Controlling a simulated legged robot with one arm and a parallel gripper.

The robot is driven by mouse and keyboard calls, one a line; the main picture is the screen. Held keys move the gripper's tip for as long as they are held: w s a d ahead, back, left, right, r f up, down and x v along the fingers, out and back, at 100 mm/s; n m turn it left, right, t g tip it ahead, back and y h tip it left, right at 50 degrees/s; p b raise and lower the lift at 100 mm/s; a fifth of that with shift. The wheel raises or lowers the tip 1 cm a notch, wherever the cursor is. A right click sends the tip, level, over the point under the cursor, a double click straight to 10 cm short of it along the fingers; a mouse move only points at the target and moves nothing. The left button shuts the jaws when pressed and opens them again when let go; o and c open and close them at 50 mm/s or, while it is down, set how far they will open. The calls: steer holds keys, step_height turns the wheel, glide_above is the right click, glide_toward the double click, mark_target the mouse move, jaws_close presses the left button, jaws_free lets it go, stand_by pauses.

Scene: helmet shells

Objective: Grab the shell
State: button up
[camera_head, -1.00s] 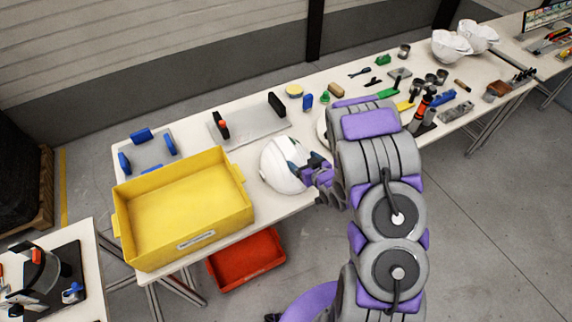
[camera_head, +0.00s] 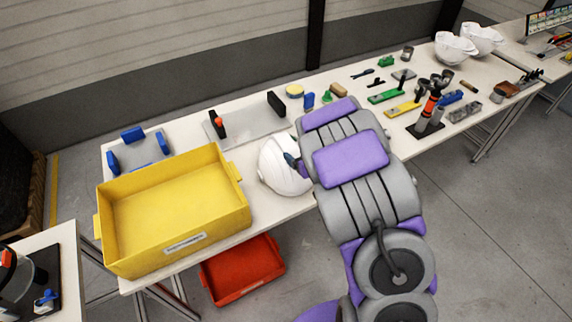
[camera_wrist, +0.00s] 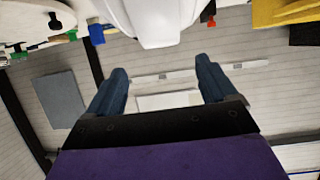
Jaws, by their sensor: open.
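A white helmet shell (camera_head: 282,166) sits on the white table, just right of the yellow bin. My arm hides its right side in the head view. In the wrist view the shell (camera_wrist: 158,22) fills the top middle, beyond the fingertips. My gripper (camera_wrist: 160,80) is open, with its two dark blue fingers apart and nothing between them. The fingertips lie below the shell's edge in the wrist picture, and a gap shows between them and the shell. In the head view my arm hides most of the gripper.
A yellow bin (camera_head: 178,205) stands left of the shell, with a red bin (camera_head: 243,270) on the floor below. A grey plate with upright blocks (camera_head: 247,125) lies behind. Two more white shells (camera_head: 455,47) stand at the far right. Several tools crowd the table's right part.

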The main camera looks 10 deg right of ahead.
mark_target(289, 145)
steer(key=x, duration=0.3)
steer(key=shift+w+f+b, duration=0.1)
steer(key=shift+w+b, duration=0.15)
steer(key=shift+b, duration=0.15)
steer(key=b+x, duration=0.2)
steer(key=x, duration=0.2)
steer(key=shift+w+a+f, duration=0.15)
steer(key=shift+w+a, duration=0.05)
steer(key=shift+a, duration=0.05)
steer(key=shift+w+a+f, duration=0.1)
steer(key=shift+w, duration=0.25)
steer(key=shift+c, duration=0.2)
steer(key=shift+s, duration=0.1)
steer(key=c, duration=0.6)
jaws_close()
